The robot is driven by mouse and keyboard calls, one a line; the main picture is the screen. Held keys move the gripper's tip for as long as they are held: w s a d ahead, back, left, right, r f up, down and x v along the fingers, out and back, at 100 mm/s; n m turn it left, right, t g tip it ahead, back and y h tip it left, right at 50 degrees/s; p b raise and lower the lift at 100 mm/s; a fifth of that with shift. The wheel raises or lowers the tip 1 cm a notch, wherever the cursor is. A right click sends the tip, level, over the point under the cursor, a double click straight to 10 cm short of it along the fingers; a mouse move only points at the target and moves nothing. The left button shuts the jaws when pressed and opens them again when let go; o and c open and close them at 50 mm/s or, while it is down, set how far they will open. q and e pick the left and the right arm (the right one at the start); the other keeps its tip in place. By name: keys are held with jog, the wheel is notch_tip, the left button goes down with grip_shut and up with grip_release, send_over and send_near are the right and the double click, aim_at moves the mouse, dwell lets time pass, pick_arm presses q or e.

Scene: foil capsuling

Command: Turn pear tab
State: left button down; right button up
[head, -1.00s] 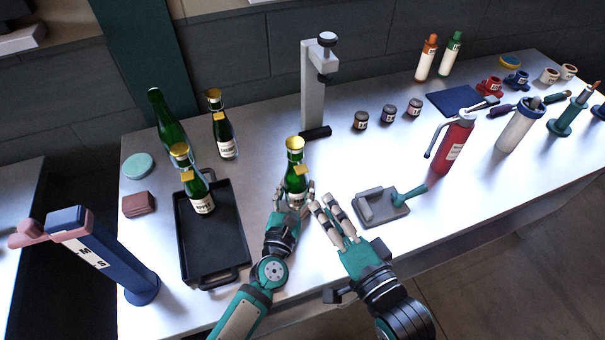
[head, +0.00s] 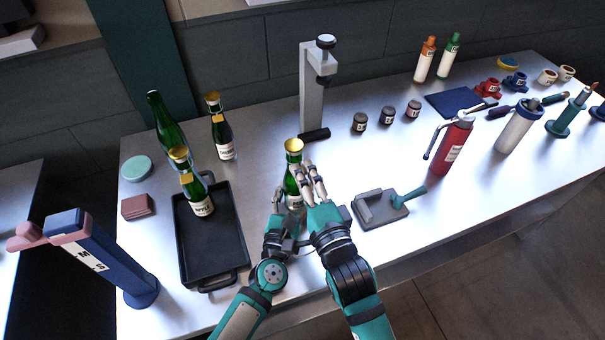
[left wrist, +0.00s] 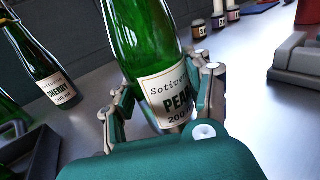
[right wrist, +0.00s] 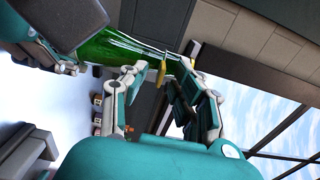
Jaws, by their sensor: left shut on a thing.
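The pear bottle (head: 293,158), green with a gold cap, stands upright on the table. My left gripper (head: 288,204) is shut on its lower body; the left wrist view shows the fingers on both sides of the PEAR label (left wrist: 172,95). My right gripper (head: 309,174) is at the right of the bottle's neck. In the right wrist view its fingers are apart, with the gold tab (right wrist: 162,70) between their tips; I cannot see contact. In the head view the right fingers hide the tab.
A black tray (head: 213,250) holding another gold-capped bottle (head: 197,195) is to the left, with two more bottles behind it. A grey stand (head: 313,95) rises behind the pear bottle. A grey clamp-like block with a teal handle (head: 380,205) lies close to the right.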

jog(key=shift+w+a, duration=0.15)
jog(key=shift+w, duration=0.35)
grip_shut()
jog(key=shift+n, duration=0.3)
